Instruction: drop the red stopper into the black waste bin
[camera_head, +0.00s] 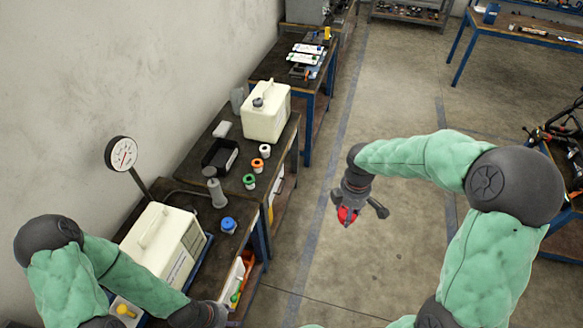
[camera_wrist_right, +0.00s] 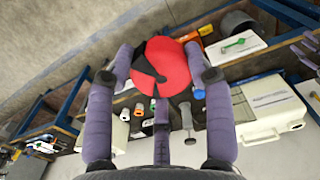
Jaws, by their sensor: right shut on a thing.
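The red stopper (camera_head: 347,215) is held in my right gripper (camera_head: 357,208), above the open floor to the right of the benches. In the right wrist view the red stopper (camera_wrist_right: 172,66) shows as a wide red disc with a dark notch, between the fingers of the right gripper (camera_wrist_right: 160,75). A black open-topped box (camera_head: 219,157) stands on the bench; I cannot tell whether it is the waste bin. A dark rounded thing (camera_wrist_right: 238,22) in the wrist view is only partly seen. My left gripper (camera_head: 207,315) is at the bottom edge, its fingers unclear.
Near the black box are a cream canister (camera_head: 266,116), orange, white and green-capped small jars (camera_head: 249,181), a blue-capped jar (camera_head: 228,225) and a grey bottle (camera_head: 215,190). A cream machine (camera_head: 165,243) and a gauge (camera_head: 122,153) stand nearer. The floor (camera_head: 315,285) beside the benches is clear.

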